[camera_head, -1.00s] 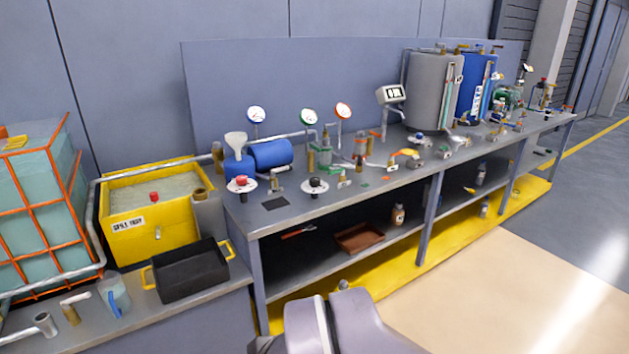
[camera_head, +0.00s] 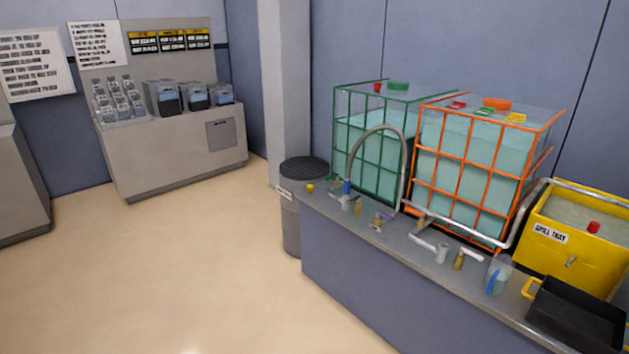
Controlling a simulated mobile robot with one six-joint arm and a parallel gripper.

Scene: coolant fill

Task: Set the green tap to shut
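A green-caged tank (camera_head: 372,140) of pale teal liquid stands behind the low grey bench (camera_head: 400,262). Small fittings sit along the bench in front of it, with a small green piece (camera_head: 333,179) near the bench's left end. It is too small to tell whether this is the green tap or how its handle is set. A grey hose (camera_head: 403,165) arches up in front of the green cage, with a blue part (camera_head: 347,187) at its lower left end. My gripper is not in view.
An orange-caged tank (camera_head: 478,165), yellow spill tray (camera_head: 575,240) and black tray (camera_head: 572,318) are on the right. A dark-lidded bin (camera_head: 291,220) stands at the bench's left end. A grey cabinet (camera_head: 175,150) is at the back left. The floor (camera_head: 180,270) in front is clear.

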